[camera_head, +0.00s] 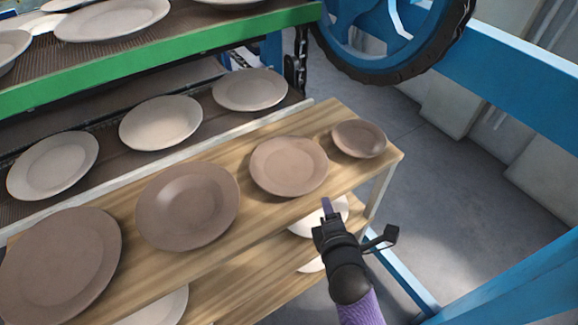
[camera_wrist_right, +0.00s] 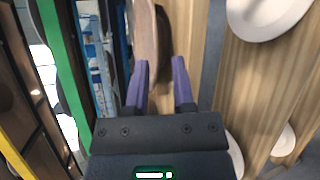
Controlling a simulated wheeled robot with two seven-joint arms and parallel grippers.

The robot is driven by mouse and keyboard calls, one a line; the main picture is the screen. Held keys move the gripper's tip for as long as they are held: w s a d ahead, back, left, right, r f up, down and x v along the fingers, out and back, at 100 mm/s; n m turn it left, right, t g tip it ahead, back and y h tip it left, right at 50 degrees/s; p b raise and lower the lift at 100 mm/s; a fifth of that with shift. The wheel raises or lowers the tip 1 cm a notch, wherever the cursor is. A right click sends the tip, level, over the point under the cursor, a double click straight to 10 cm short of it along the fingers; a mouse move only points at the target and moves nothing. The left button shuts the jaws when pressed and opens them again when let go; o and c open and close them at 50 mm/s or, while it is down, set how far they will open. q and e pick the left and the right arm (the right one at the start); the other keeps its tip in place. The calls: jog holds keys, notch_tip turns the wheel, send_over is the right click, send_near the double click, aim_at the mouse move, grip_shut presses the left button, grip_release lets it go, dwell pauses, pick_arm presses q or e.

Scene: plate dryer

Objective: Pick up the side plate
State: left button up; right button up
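Several brown plates lie in a row on the top board of a wooden rack. The plate closest to my right gripper is a mid-sized round brown plate (camera_head: 289,166), second from the right; the frames do not name which one is the side plate. A brown plate (camera_wrist_right: 146,35) shows nearly edge-on in the right wrist view, its rim in line with the gap between the fingers. My right gripper (camera_head: 327,204) is just off that plate's near right edge; its purple fingers (camera_wrist_right: 160,82) stand apart. Contact with the rim cannot be made out. My left gripper is out of view.
A small brown dish (camera_head: 358,139) sits at the board's right end. Larger brown plates (camera_head: 188,205) (camera_head: 60,265) lie to the left. Pale plates (camera_head: 160,122) rest on the conveyor behind. A white plate (camera_head: 318,218) is below the board. Floor at right is open.

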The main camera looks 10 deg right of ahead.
aim_at(320, 179)
jog(key=b+x, duration=0.3)
jog(key=x, duration=0.6)
jog(key=shift+w+b, duration=0.2)
jog(key=shift+b, duration=0.15)
jog(key=shift+w, duration=0.25)
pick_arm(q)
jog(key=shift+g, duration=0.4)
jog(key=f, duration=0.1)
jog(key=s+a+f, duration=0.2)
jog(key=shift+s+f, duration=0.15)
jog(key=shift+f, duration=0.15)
pick_arm(e)
jog(key=shift+r, duration=0.15)
grip_shut()
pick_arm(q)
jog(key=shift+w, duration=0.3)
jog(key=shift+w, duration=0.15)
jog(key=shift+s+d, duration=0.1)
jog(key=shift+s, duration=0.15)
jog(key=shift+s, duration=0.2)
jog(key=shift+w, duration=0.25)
